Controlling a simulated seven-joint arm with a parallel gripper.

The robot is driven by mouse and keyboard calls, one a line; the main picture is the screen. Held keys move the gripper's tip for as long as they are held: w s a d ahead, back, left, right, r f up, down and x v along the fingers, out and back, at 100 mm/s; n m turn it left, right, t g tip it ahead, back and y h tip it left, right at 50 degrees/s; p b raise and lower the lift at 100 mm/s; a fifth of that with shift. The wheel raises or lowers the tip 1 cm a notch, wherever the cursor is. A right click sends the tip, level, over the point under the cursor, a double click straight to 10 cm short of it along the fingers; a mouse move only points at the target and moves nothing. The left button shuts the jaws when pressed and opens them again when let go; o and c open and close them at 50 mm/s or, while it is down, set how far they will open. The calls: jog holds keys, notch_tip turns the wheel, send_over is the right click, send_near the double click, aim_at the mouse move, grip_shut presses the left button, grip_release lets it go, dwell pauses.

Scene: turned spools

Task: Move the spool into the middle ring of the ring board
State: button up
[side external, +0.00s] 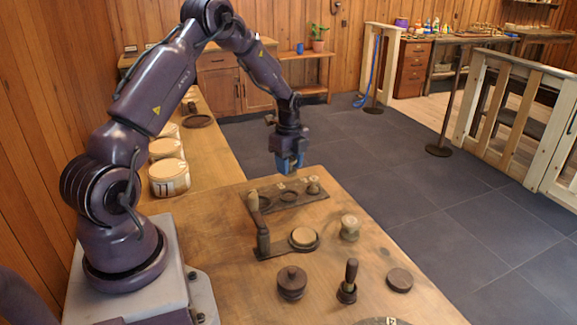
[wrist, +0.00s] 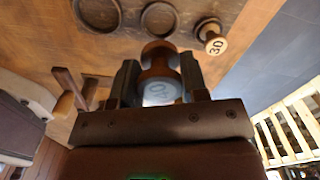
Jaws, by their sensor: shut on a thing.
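In the wrist view my gripper (wrist: 160,82) is shut on a turned spool (wrist: 158,52), brown with a pale end marked 40. The held spool is hard to make out in the side view. The dark ring board (side external: 298,203) lies on the table below the gripper. Its middle ring (side external: 289,196) is empty, and it also shows in the wrist view (wrist: 158,18). The left ring (side external: 265,204) is empty too. A spool marked 30 (wrist: 212,37) stands in the right ring.
A dark knobbed pot (side external: 291,283), a stamp (side external: 347,284) and a puck (side external: 399,280) are nearer. Canisters (side external: 168,178) stand left.

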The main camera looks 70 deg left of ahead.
send_over(289, 197)
jog(key=shift+f, duration=3.15)
jog(key=shift+f, duration=0.8)
dwell(0.6)
jog(key=o, duration=1)
jog(key=shift+c, duration=0.2)
jog(key=shift+r, duration=4.25)
